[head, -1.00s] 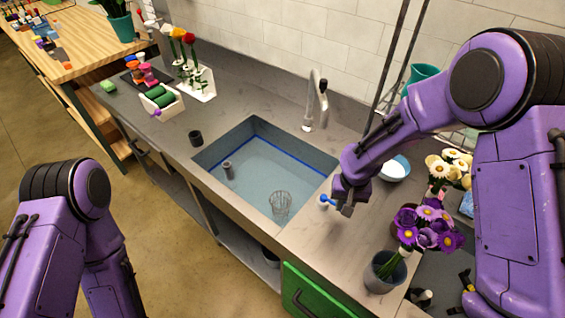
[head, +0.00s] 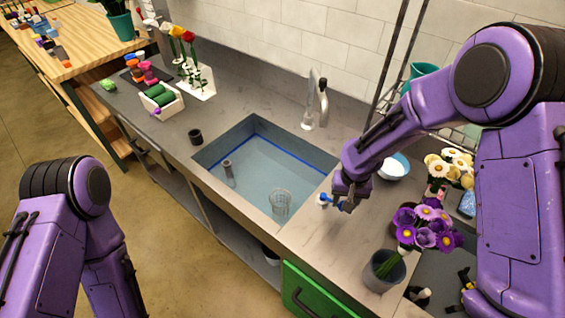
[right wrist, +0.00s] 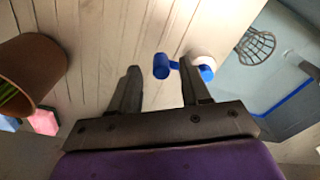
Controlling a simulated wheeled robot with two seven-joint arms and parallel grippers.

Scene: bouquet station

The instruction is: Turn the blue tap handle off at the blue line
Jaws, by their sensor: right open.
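The blue tap handle (head: 324,199) is on the counter at the sink's right front corner. In the right wrist view the blue handle (right wrist: 161,66) joins a white round base (right wrist: 204,60). My right gripper (head: 346,205) is beside the handle. In the right wrist view my right gripper (right wrist: 161,84) is open, with the handle's end ahead of the gap between its fingers, not clasped. The sink (head: 225,185) holds pale blue water, its surface seemingly close below the blue line (head: 285,147). The curved faucet (head: 315,105) stands behind; no stream is clear. My left gripper is out of view.
A wire basket (head: 280,203) and a dark post (head: 228,170) are in the sink. A grey pot (head: 384,272) of purple flowers and a white bowl (head: 394,167) stand close to my right arm. The counter left of the sink has a black cup (head: 195,136).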

